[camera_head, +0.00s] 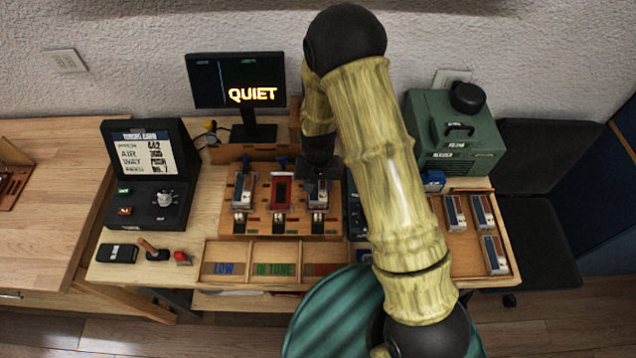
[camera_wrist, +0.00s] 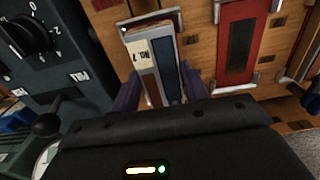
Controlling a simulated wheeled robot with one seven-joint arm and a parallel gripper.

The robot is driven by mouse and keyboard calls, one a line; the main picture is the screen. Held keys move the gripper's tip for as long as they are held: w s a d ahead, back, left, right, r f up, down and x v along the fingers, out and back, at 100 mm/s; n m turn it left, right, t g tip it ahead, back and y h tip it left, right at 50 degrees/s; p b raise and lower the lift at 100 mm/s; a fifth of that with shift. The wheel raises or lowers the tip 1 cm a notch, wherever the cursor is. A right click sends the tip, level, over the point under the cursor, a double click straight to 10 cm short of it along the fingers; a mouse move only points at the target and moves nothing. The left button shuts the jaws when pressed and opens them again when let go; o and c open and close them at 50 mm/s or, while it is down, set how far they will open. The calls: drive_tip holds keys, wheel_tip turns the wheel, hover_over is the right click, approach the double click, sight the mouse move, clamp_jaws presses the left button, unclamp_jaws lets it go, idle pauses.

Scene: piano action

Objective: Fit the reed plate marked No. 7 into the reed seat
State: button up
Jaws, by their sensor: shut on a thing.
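The reed plate marked No. 7 (camera_wrist: 163,62) is grey and blue with a cream label that reads upside down in the wrist view. My gripper (camera_wrist: 160,92) is shut on it, with a purple finger on each side. In the head view this plate (camera_head: 319,196) is at the right-hand place of the wooden reed block (camera_head: 240,229); I cannot tell whether it is lifted. The middle seat (camera_head: 281,190) is red and empty, and shows right of my gripper in the wrist view (camera_wrist: 238,45). Another plate (camera_head: 243,192) sits in the left place.
A tray (camera_head: 463,266) at the right holds several similar plates. Bins marked LOW (camera_head: 224,254) and IN TONE (camera_head: 272,253) are in front of the block. A dark dial box (camera_wrist: 45,60) stands close beside my gripper. A monitor (camera_head: 236,82) reads QUIET.

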drive_tip(key=shift+f, duration=0.2)
idle(0.3)
drive_tip(key=o, duration=1.1)
wheel_tip(320, 180, up, 18)
drive_tip(key=b, duration=0.2)
drive_tip(key=shift+f+b, duration=0.25)
drive_tip(key=shift+b, duration=0.15)
drive_tip(key=shift+d, duration=0.1)
